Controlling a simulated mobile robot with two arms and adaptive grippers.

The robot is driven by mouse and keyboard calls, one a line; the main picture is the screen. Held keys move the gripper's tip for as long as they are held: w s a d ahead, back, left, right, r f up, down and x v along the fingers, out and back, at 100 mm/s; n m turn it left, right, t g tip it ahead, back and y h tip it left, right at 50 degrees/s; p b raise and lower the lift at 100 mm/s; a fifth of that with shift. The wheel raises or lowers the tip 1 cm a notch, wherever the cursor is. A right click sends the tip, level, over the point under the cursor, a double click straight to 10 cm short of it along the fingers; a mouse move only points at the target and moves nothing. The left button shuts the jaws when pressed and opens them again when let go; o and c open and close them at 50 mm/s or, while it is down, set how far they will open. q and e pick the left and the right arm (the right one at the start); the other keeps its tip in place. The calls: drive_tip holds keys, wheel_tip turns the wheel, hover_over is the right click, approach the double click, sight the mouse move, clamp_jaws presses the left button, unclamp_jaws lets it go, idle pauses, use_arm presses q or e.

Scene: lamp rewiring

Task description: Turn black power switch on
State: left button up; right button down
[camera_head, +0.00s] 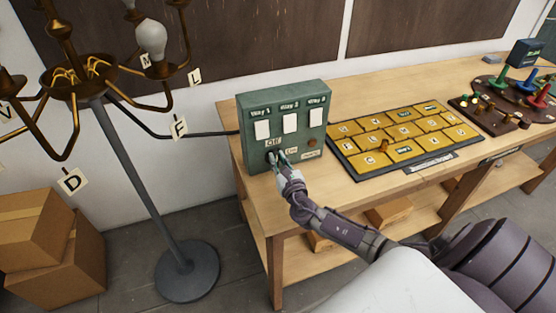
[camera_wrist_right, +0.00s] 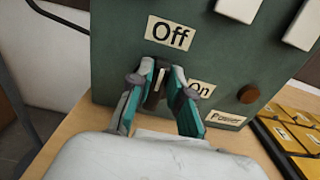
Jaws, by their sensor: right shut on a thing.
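A green switch box (camera_head: 247,102) stands on the wooden table, with three white panels marked Way 1, Way 2 and Way 3. In the right wrist view the box (camera_wrist_right: 115,45) shows an "Off" label (camera_wrist_right: 170,33) at upper left and an "On" label (camera_wrist_right: 201,89) at lower right. My right gripper (camera_head: 277,155) is at the lower front of the box. In the wrist view its fingers (camera_wrist_right: 162,90) are closed around the dark power switch (camera_wrist_right: 155,86) between the two labels, which is mostly hidden by them. Which way the switch points is unclear. My left gripper is not in view.
A brown round knob (camera_wrist_right: 248,94) and a "Power" label (camera_wrist_right: 226,118) are right of the switch. A yellow tile board (camera_head: 336,146) lies right of the box. A brass lamp (camera_head: 72,75) on a grey stand and cardboard boxes (camera_head: 75,262) are at left.

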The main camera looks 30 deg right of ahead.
drive_tip(key=m+b, duration=0.4)
drive_tip(key=shift+s+d+f, duration=0.1)
drive_tip(key=shift+d+f, duration=0.2)
drive_tip(key=m+b, duration=0.2)
drive_tip(key=m, duration=0.1)
drive_tip(key=shift+d, duration=0.2)
drive_tip(key=m, duration=0.1)
drive_tip(key=m+b, duration=0.2)
drive_tip(key=shift+s+d+f+m, duration=0.1)
drive_tip(key=shift+d+f+m, duration=0.1)
drive_tip(key=shift+f+m, duration=0.1)
drive_tip(key=m+b, duration=0.1)
drive_tip(key=m, duration=0.2)
drive_tip(key=shift+d+f+m+b, duration=0.15)
drive_tip(key=shift+m+b, duration=0.15)
drive_tip(key=shift+b, duration=0.05)
drive_tip(key=shift+f+m+b, duration=0.2)
drive_tip(key=shift+m+b, duration=0.2)
drive_tip(key=shift+m, duration=1.4)
drive_tip(key=c, duration=1.1)
unclamp_jaws()
